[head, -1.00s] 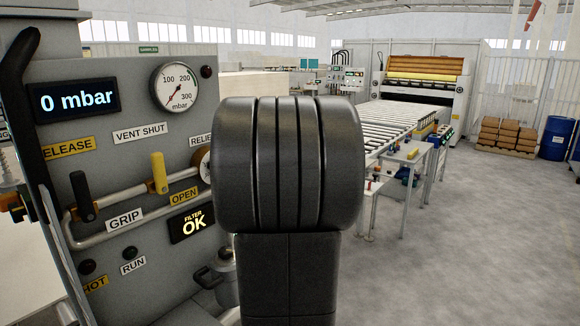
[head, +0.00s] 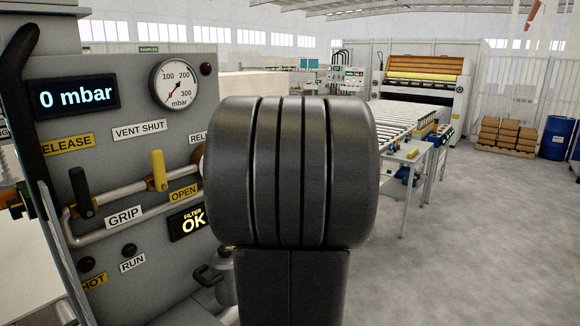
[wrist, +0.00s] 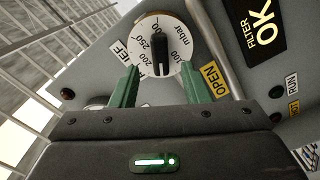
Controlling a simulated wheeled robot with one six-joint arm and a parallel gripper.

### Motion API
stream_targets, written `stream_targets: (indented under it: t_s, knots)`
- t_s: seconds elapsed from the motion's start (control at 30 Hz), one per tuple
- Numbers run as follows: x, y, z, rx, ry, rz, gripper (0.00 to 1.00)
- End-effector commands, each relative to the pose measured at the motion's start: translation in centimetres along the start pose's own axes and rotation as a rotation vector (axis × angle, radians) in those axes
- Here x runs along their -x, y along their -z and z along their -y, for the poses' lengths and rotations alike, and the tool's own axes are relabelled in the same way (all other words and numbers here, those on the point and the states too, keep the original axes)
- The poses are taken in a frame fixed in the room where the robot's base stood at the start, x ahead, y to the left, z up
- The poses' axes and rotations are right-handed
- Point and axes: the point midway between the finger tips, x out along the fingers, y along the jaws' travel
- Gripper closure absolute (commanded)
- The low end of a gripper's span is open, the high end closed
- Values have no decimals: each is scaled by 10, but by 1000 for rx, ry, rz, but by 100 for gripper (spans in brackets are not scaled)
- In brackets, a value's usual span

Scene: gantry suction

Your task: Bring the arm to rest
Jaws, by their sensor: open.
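My gripper (wrist: 160,68) shows in the wrist view with its two green fingers spread apart and nothing between them. Beyond the fingertips is the relief dial (wrist: 177,58), a white disc marked in mbar with a black pointer knob (wrist: 160,52). The fingertips overlap the lower part of the dial in the picture; I cannot tell any gap in depth. In the head view my dark arm fills the middle and hides my gripper and nearly all of the dial.
The grey control panel (head: 130,75) stands at left, with a "0 mbar" display (head: 76,96), a round gauge (head: 174,84), a black lever (head: 82,190) and a yellow lever (head: 158,170). A roller conveyor (head: 405,117) stands behind.

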Motion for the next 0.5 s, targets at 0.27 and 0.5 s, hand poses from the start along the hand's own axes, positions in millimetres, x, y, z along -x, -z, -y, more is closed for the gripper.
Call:
stream_targets:
  t_s: [0.27,0.5]
  knots:
    - [44,-1,1,1,-1,4,58]
    - [74,-1,1,0,-1,4,58]
